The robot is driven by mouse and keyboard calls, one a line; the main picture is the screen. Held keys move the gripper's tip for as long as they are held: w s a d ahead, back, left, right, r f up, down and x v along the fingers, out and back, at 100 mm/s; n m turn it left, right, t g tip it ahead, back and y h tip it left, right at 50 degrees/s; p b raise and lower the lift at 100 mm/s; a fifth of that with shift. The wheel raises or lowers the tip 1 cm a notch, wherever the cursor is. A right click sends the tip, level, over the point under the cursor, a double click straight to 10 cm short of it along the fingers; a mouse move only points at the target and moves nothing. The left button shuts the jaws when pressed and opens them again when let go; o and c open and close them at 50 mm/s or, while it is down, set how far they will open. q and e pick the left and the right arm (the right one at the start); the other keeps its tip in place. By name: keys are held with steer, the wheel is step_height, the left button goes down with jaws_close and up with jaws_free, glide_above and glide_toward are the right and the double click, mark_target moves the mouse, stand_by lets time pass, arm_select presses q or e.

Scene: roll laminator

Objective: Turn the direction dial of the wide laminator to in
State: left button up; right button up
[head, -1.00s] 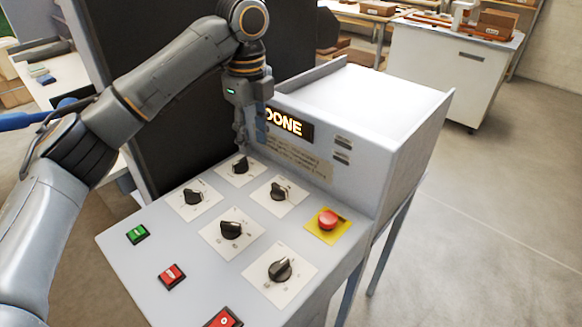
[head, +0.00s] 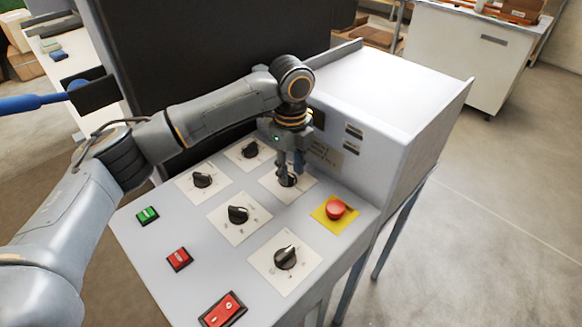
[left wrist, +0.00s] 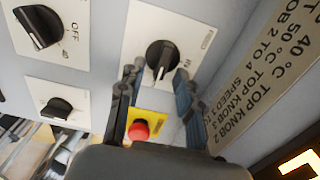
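The laminator's sloped grey panel (head: 170,222) carries several black dials on white cards. My left gripper (head: 291,176) is over the dial (head: 288,182) at the upper right of the panel and partly hides it. In the left wrist view this dial (left wrist: 160,54) lies between and just beyond the fingertips (left wrist: 158,74). The fingers are spread, one on each side, and contact cannot be made out. Its pointer is near upright in that view. My right gripper is not in view.
A red emergency button (head: 336,209) on a yellow plate is close to the gripper. Other dials (head: 238,214) surround it. Green (head: 147,215) and red (head: 179,259) switches are at the left. The raised housing (head: 400,95) stands right behind the gripper.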

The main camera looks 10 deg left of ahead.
arm_select(q)
steer(key=shift+f, duration=0.4)
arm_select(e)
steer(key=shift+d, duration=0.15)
arm_select(q)
jaws_close()
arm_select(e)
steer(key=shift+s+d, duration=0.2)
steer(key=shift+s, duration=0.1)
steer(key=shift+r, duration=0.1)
